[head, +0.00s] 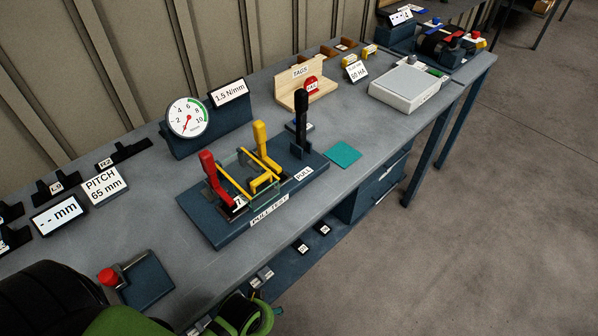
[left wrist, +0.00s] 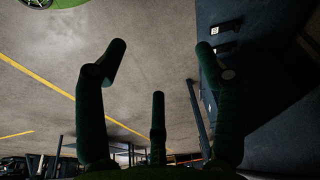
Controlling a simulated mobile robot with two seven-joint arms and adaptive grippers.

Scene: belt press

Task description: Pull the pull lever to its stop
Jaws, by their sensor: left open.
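The pull test fixture (head: 215,222) stands on the bench, a dark blue base marked PULL TEST. An upright black-handled lever (head: 301,112) rises at its right end, near the PULL label. A red handle (head: 210,168) at its left end and a yellow handle (head: 262,142) in the middle also stand up. My left gripper (left wrist: 160,60) shows in the left wrist view, its dark fingers spread and empty over the floor, away from the lever. I cannot make out its fingers in the head view. My right gripper is in neither view.
A dial gauge (head: 188,117) stands behind the fixture. A teal pad (head: 343,155) and a pale box (head: 405,88) lie to its right. A red-button box (head: 146,281) sits at the front left. Floor at right is clear.

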